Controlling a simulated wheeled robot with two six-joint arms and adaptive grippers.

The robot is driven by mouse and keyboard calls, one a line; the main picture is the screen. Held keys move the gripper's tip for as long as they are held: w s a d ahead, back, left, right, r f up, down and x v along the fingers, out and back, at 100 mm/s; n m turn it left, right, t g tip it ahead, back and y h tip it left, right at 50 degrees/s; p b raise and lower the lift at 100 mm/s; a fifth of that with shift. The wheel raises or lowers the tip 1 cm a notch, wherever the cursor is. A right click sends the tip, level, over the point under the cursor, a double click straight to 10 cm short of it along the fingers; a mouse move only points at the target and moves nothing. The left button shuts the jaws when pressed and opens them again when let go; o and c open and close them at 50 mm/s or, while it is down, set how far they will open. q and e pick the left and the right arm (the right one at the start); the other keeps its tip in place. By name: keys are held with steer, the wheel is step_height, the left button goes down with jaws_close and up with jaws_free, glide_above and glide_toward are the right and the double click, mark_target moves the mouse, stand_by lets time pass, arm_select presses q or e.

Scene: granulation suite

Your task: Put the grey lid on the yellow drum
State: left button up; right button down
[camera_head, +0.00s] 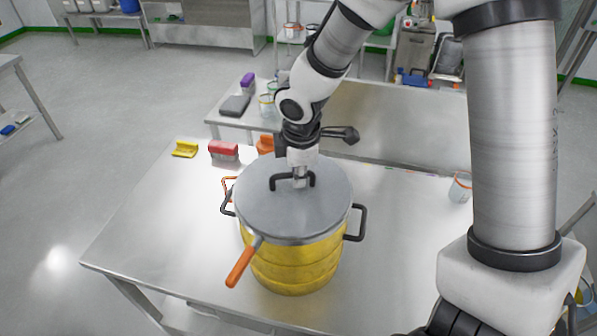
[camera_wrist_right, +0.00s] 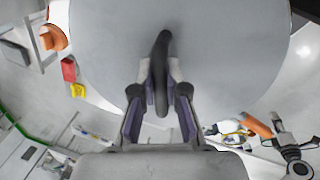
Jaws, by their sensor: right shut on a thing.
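The yellow drum (camera_head: 295,270) stands upright on the steel table, with dark side handles and an orange-handled lever at its front. The grey lid (camera_head: 265,207) covers the drum's top in the head view; whether it is fully seated I cannot tell. My right gripper (camera_head: 299,180) comes down from above and is shut on the lid's dark arched handle (camera_head: 276,182). In the right wrist view the right gripper (camera_wrist_right: 161,90) has its fingers on both sides of the handle, above the grey lid (camera_wrist_right: 225,50). My left gripper is not in view.
The steel table (camera_head: 150,235) has free room left and right of the drum. A yellow block (camera_head: 185,149), a red block (camera_head: 223,150) and an orange one (camera_head: 266,144) lie behind it. A small white bucket (camera_head: 460,188) stands at the right.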

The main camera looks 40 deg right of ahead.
mark_target(299, 191)
steer(key=c, duration=1.1)
jaws_free()
steer(key=r, duration=0.2)
steer(key=s+r, duration=0.1)
steer(key=r, duration=0.4)
steer(key=shift+s+a+r, duration=0.15)
steer(key=shift+a, duration=0.15)
